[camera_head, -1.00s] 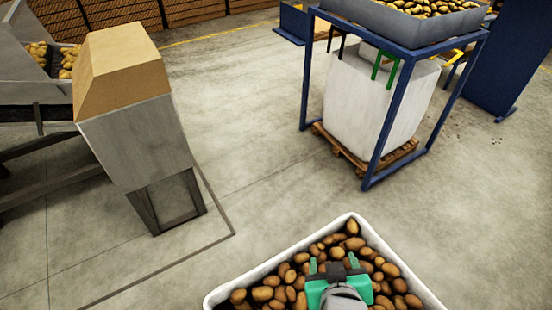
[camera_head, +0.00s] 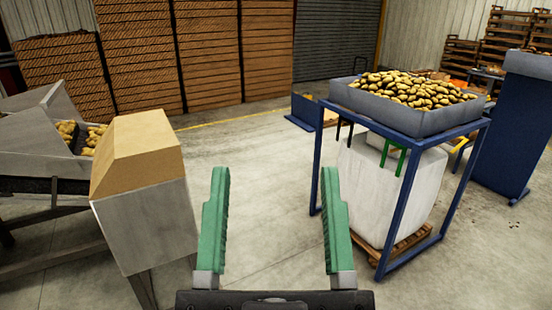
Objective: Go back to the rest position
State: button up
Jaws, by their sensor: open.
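My gripper (camera_head: 276,222) is at the bottom middle of the head view, close to the camera. Its two green fingers point up and away and stand wide apart. Nothing is between them; only the bare concrete floor shows through the gap. The rest of the arm is out of view below the frame.
A blue frame (camera_head: 397,220) at right carries a grey bin (camera_head: 405,118) of potatoes above a white bulk bag (camera_head: 385,195) on a wooden pallet (camera_head: 402,246). A box-shaped machine housing (camera_head: 150,225) and conveyor (camera_head: 40,150) stand left. Stacked crates (camera_head: 200,55) line the back. The middle floor is clear.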

notch_tip(320, 180, up, 24)
jog(key=p, duration=2.1)
jog(key=shift+f+p, duration=0.25)
jog(key=shift+p, duration=0.15)
jog(key=shift+a, duration=0.1)
